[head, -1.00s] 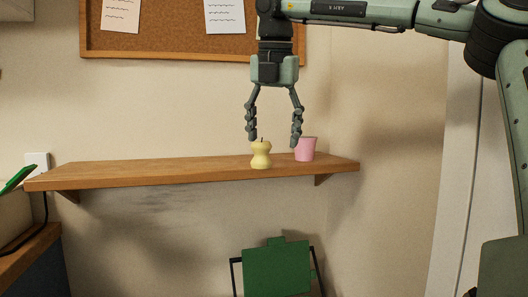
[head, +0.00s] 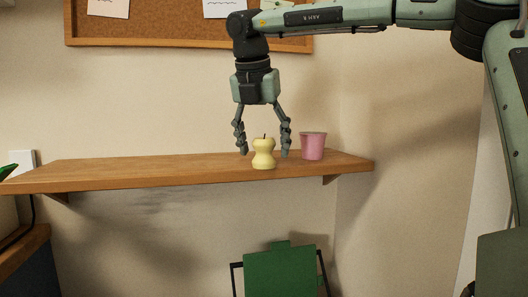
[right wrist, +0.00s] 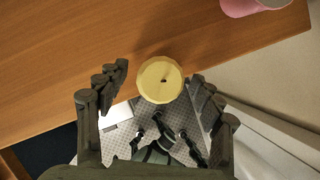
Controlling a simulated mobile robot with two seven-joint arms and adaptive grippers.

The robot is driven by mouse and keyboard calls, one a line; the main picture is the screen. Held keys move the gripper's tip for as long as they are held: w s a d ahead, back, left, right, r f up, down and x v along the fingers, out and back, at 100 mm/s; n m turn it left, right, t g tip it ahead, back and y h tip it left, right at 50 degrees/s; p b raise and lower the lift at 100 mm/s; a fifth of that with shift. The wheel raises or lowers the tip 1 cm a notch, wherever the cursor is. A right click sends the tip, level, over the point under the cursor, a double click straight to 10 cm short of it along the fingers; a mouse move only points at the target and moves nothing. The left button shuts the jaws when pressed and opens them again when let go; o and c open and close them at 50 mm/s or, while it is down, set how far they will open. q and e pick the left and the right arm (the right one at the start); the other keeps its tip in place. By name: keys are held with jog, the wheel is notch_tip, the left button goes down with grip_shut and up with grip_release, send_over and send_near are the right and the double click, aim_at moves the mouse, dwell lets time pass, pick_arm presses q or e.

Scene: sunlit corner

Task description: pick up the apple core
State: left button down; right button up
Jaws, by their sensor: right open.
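The pale yellow apple core (head: 263,155) stands upright on the wooden shelf (head: 150,172), near its front edge. My right gripper (head: 264,153) is open and points down, with its fingertips on either side of the apple core at about the height of its upper part. My left gripper is not in view.
A pink cup (head: 313,146) stands on the shelf just right of the right gripper; it also shows in the right wrist view (right wrist: 250,6). A cork board (head: 180,28) hangs on the wall above. A green chair (head: 280,270) stands below.

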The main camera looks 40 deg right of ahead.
jog(key=shift+w+d+f, duration=0.1)
jog(key=shift+d+f, duration=0.1)
jog(key=shift+f, duration=0.3)
jog(key=c, duration=1.2)
